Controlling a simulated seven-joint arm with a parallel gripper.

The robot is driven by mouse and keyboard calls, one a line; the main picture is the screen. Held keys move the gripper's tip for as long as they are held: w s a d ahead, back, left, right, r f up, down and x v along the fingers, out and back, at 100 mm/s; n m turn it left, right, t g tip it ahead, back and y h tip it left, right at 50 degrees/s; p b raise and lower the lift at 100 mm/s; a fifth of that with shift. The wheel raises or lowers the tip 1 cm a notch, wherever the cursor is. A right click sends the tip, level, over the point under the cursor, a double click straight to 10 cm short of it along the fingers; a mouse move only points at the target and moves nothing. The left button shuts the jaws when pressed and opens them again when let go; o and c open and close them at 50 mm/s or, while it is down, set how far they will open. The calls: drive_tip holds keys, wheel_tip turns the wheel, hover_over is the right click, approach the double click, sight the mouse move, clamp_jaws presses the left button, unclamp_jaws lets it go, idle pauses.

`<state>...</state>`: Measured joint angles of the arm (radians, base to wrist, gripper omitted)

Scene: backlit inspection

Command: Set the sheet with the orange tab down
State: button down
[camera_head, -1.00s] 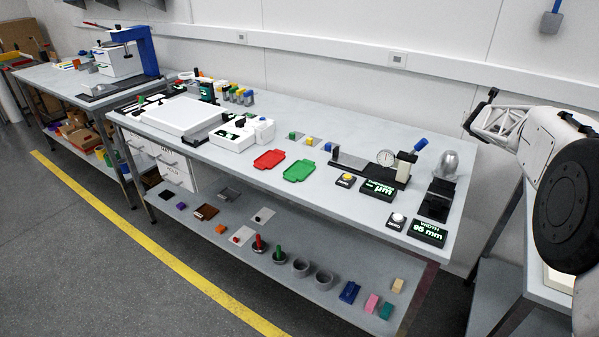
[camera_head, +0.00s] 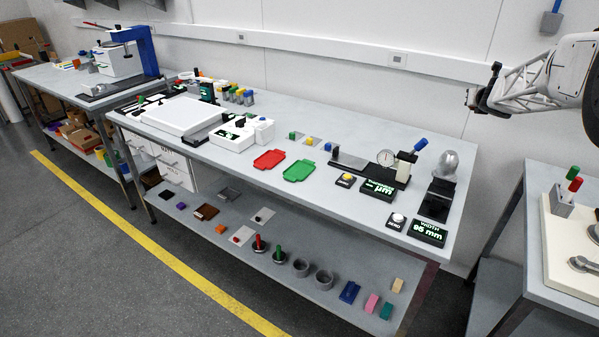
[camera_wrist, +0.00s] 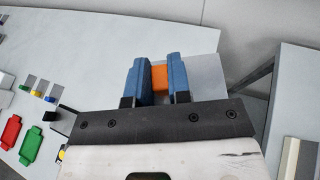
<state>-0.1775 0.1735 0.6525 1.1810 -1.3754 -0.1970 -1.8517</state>
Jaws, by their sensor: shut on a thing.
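My gripper (camera_wrist: 159,62) shows two blue fingers in the wrist view, shut on the orange tab (camera_wrist: 160,80). The tab belongs to a thin grey sheet (camera_wrist: 207,76), which shows behind and to the right of the fingers; the fingers hide part of it. In the head view my gripper (camera_head: 478,98) is raised at the right, against the wall beyond the bench's right end. The sheet cannot be made out there.
A side table (camera_head: 540,270) stands at the right, across a gap.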

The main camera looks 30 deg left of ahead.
drive_tip(key=shift+a+r+n+y, duration=0.4)
drive_tip(key=shift+r+y, duration=0.1)
drive_tip(key=shift+r, duration=0.15)
drive_tip(key=s+a+f+n+g+y, duration=0.2)
drive_tip(key=s+a+f+n, duration=0.1)
drive_tip(key=s+a, duration=0.65)
drive_tip(key=s+a+f+n+g+y, duration=0.2)
drive_tip(key=s+a+f+y, duration=0.3)
drive_tip(key=a, duration=0.7)
drive_tip(key=s+a+f+n+g, duration=0.2)
drive_tip(key=s+a+f, duration=0.3)
drive_tip(key=s, duration=0.5)
drive_tip(key=s+a+f+n+g, duration=0.3)
drive_tip(key=s+a+f, duration=0.1)
drive_tip(key=s, duration=0.6)
drive_tip(key=s+a+f+n+g, duration=0.2)
drive_tip(key=s+a+f, duration=0.3)
drive_tip(key=s, duration=0.5)
drive_tip(key=shift+s+a+f+n+g+y, duration=0.2)
drive_tip(key=shift+a+f+n+g+y, duration=0.15)
drive_tip(key=shift+a+g, duration=0.5)
drive_tip(key=shift+a, duration=0.1)
hover_over(297, 174)
drive_tip(key=shift+s+f, duration=0.15)
drive_tip(key=shift+f, duration=0.55)
